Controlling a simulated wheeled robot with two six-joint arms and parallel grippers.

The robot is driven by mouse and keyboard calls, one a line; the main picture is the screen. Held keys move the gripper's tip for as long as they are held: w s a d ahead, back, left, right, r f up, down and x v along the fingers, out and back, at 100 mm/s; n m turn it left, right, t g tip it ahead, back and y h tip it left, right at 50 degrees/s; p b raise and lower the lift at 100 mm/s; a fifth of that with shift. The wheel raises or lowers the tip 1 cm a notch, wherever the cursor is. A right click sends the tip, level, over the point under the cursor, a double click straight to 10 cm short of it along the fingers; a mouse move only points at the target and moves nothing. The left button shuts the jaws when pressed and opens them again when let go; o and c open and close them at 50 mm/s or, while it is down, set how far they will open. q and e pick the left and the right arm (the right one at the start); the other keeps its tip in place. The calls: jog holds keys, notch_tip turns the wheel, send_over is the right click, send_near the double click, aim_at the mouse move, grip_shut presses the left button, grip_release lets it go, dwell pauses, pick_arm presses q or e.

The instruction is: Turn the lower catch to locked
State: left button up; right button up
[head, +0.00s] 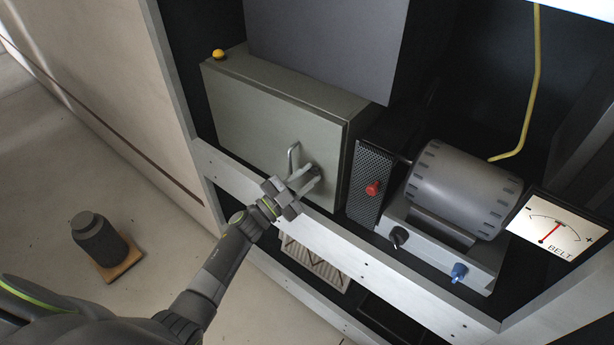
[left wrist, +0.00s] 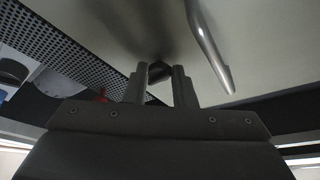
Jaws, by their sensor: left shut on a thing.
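The grey cabinet door (head: 255,128) has a bent metal handle (head: 292,160), which also shows in the left wrist view (left wrist: 208,45). My left gripper (head: 308,181) is at the lower right part of this door, just right of the handle. In the left wrist view, the gripper's two fingers (left wrist: 160,88) are shut on a small dark knob, the lower catch (left wrist: 159,71), on the door face. The fingers hide much of the catch, and I cannot tell which way it is turned. My right gripper is not in view.
A pale rack rail (head: 345,247) runs below the door. To the right are a perforated panel (head: 368,180) with a red knob (head: 373,188), a grey motor (head: 460,188) and a belt meter (head: 556,226).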

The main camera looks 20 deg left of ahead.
pick_arm(q)
jog(key=shift+m+g, duration=0.4)
jog(key=shift+m, duration=0.5)
jog(key=o, duration=1)
jog(key=shift+f+b+v, duration=0.2)
jog(key=shift+b+v, duration=1.95)
jog(key=shift+v, duration=6.6)
jog(key=shift+w, duration=0.15)
